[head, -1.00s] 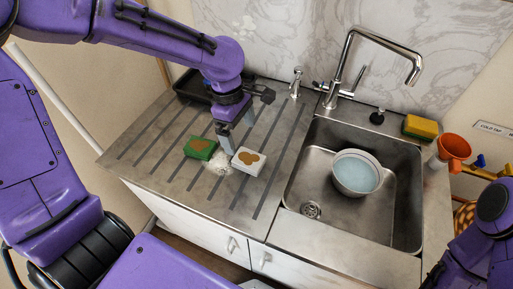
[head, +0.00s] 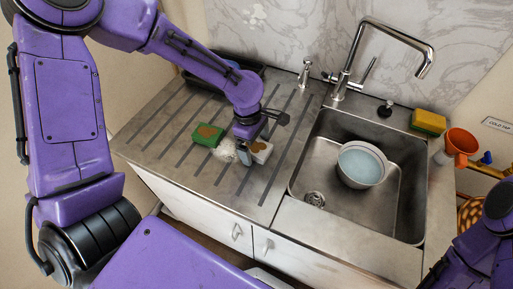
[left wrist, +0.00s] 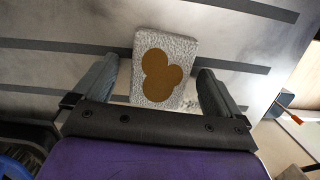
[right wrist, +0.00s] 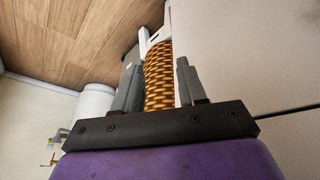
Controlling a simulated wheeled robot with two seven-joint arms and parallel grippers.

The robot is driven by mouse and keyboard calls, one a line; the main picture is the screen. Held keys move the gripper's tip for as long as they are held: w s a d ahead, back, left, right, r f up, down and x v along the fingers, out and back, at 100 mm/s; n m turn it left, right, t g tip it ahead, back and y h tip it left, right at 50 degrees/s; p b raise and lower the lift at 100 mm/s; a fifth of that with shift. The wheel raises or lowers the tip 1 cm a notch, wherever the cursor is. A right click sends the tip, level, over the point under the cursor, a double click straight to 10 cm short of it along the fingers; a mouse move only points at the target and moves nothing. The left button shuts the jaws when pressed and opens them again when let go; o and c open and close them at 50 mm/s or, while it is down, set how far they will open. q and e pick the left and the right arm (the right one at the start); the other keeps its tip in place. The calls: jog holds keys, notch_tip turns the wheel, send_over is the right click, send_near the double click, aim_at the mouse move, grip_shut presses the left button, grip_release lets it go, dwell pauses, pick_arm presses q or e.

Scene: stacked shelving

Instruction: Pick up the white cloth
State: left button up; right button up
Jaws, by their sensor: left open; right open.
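The white cloth (head: 262,152) is a small pale block-like piece with a brown blotch, lying on the ribbed draining board. In the left wrist view the cloth (left wrist: 165,68) shows its textured white top and brown three-lobed stain. My left gripper (head: 249,160) is directly over it in the head view, partly hiding it. In the left wrist view my left gripper (left wrist: 155,80) is open, with one finger on each side of the cloth and gaps between. My right gripper (right wrist: 160,85) is open, with an orange-and-black patterned item (right wrist: 159,75) showing between its fingers.
A green sponge (head: 208,135) with a brown stain and a whitish foam patch (head: 227,150) lie left of the cloth. The sink (head: 310,180) with a bowl (head: 362,164) is to the right. A yellow-green sponge (head: 428,122) and orange funnel (head: 461,142) stand beyond.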

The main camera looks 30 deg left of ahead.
pick_arm(q)
jog(key=shift+f, duration=0.1)
jog(key=c, duration=1.1)
